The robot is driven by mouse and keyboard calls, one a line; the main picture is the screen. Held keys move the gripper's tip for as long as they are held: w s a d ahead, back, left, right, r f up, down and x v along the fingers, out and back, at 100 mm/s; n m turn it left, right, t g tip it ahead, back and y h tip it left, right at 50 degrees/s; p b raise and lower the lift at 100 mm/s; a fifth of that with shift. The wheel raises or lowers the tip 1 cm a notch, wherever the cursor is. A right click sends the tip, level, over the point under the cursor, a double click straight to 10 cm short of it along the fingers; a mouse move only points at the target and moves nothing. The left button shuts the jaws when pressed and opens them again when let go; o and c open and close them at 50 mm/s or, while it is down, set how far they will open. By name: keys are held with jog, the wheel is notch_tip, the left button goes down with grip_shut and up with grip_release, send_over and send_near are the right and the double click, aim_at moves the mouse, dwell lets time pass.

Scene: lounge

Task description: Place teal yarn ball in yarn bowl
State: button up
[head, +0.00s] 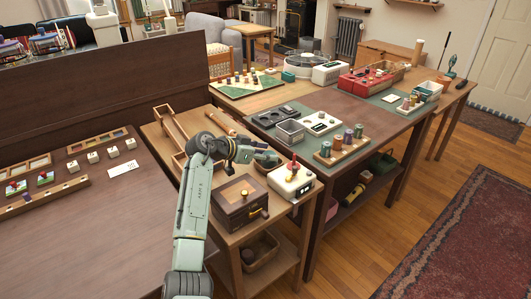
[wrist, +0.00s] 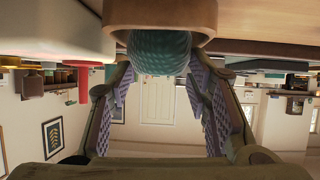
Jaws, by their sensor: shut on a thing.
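The teal yarn ball (wrist: 160,54) is between the fingers of my gripper (wrist: 160,85) in the wrist view, which looks upside down. The fingers are shut on its sides. A brown bowl (wrist: 160,14) is right at the ball, and its rim lies close around or behind the ball's far part. I cannot tell how deep the ball sits in it. In the head view my gripper (head: 266,157) is over the small side table, behind the white device; it hides most of the ball and bowl there.
The white device with a red knob (head: 291,180) stands close to my gripper. A dark wooden box (head: 240,202) is in front. Wooden trays (head: 170,128) lie behind my arm. A spool rack (head: 341,147) is on the table to the right.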

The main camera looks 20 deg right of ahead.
jog(key=o, duration=1.2)
jog(key=shift+c, duration=0.2)
jog(key=p+v, duration=0.2)
jog(key=v, duration=1)
jog(key=shift+p, duration=0.3)
jog(key=shift+w+a+r, duration=0.1)
